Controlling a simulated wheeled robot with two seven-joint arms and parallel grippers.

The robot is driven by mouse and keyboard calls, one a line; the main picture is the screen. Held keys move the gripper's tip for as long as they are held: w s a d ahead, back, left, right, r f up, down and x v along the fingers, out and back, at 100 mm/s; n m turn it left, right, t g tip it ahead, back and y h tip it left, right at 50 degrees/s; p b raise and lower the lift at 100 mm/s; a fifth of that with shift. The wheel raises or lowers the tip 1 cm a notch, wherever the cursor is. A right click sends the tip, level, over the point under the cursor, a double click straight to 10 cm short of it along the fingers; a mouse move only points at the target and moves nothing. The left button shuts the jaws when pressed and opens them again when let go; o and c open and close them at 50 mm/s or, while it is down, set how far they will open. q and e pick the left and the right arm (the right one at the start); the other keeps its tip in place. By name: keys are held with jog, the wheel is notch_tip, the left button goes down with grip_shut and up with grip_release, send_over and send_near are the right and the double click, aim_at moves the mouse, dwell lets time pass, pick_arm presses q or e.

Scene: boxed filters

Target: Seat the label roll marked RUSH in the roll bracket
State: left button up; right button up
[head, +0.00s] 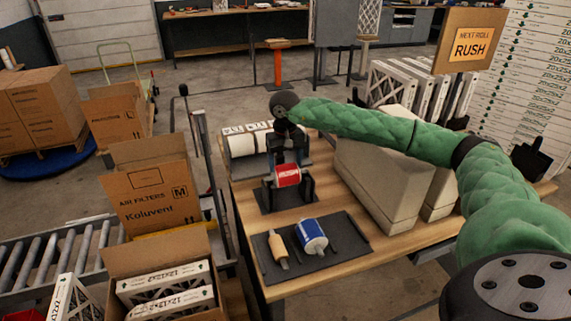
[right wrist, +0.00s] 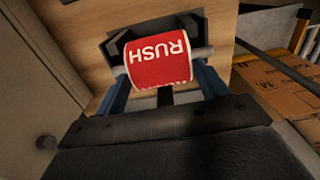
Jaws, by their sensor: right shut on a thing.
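The red roll marked RUSH (head: 288,176) is at the black roll bracket (head: 272,205) on the wooden bench. My right gripper (head: 287,165) reaches it from above and is shut on it. In the right wrist view the red roll (right wrist: 160,62) shows its RUSH lettering upside down, with pale core ends sticking out at both sides between my fingers. The dark bracket (right wrist: 118,46) is just behind it. The roll lies across between the bracket's uprights; I cannot tell whether its core rests fully in them. My left gripper is not in view.
A dark mat (head: 345,243) holds a blue roll (head: 311,236) and a tan roll (head: 278,248). A white-roll device (head: 245,141) stands behind the bracket. Large beige blocks (head: 375,180) stand to the right, under my arm. A sign (head: 470,45) reads NEXT ROLL RUSH. Cartons and a conveyor lie left.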

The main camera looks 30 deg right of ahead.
jog(key=shift+s+d+b, duration=0.25)
jog(key=shift+d+b, duration=0.1)
jog(key=shift+b, duration=0.2)
dwell(1.0)
jog(key=shift+r+b, duration=0.1)
jog(key=shift+b, duration=0.8)
dwell(0.8)
jog(key=shift+f+b, duration=0.9)
jog(key=shift+f, duration=0.1)
jog(key=shift+f, duration=0.2)
